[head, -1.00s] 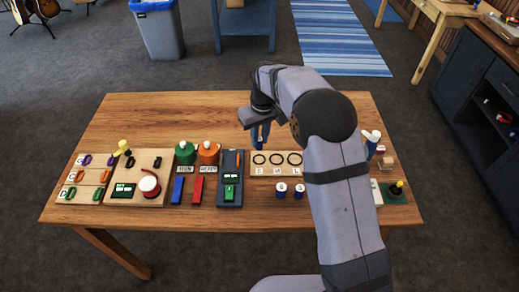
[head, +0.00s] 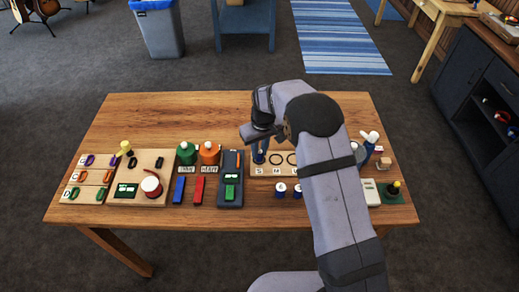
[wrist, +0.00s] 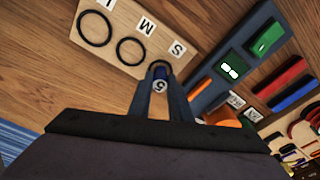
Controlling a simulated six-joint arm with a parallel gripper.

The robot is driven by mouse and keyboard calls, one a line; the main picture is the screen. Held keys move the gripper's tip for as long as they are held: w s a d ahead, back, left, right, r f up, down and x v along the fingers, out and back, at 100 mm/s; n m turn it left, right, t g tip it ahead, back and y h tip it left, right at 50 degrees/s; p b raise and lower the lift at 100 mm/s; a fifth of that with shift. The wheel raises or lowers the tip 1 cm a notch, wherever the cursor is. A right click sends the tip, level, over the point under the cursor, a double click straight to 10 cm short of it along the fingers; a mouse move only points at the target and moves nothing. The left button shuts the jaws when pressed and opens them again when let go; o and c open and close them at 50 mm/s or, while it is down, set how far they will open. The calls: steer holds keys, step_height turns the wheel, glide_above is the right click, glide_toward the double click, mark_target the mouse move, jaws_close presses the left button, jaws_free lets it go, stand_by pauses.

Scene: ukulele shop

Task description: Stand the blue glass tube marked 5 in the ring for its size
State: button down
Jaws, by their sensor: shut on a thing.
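A blue tube with a white top marked 5 (wrist: 160,85) is between my gripper's (wrist: 160,92) two fingers, which are shut on it. In the head view the tube (head: 260,156) stands roughly upright at the ring by the letter S on the light wooden board (wrist: 122,22). The S ring (wrist: 157,63) is partly hidden by the tube and fingers; I cannot tell how deep the tube sits in it. The larger M ring (wrist: 130,38) and L ring (wrist: 81,28) are empty. My gripper (head: 261,147) is low over the board's left end.
Two more blue tubes with white tops (head: 280,187) (head: 298,191) stand in front of the board. A dark tray (head: 230,200) with a green block lies left of it. The table's back left is clear.

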steer(key=shift+f, duration=0.1)
steer(key=shift+f, duration=0.1)
steer(key=c, duration=1.6)
jaws_free()
steer(key=shift+c, duration=0.2)
step_height(320, 180, up, 12)
steer(key=s+b, duration=0.1)
steer(key=b, duration=0.2)
steer(key=shift+d+r, duration=0.2)
steer(key=shift+d, duration=0.15)
steer(key=shift+s, duration=0.15)
steer(key=s+d+f+m, duration=0.1)
steer(key=s+d, duration=0.3)
steer(key=s, duration=0.5)
steer(key=s+d+f+m, duration=0.2)
steer(key=s+d, duration=0.3)
steer(key=s, duration=0.5)
steer(key=s+d+f+m+g, duration=0.1)
steer(key=s+d+f+m, duration=0.1)
steer(key=s+d, duration=0.3)
steer(key=s+f, duration=0.1)
steer(key=s, duration=0.3)
steer(key=shift+s+h, duration=0.3)
steer(key=shift+s, duration=0.05)
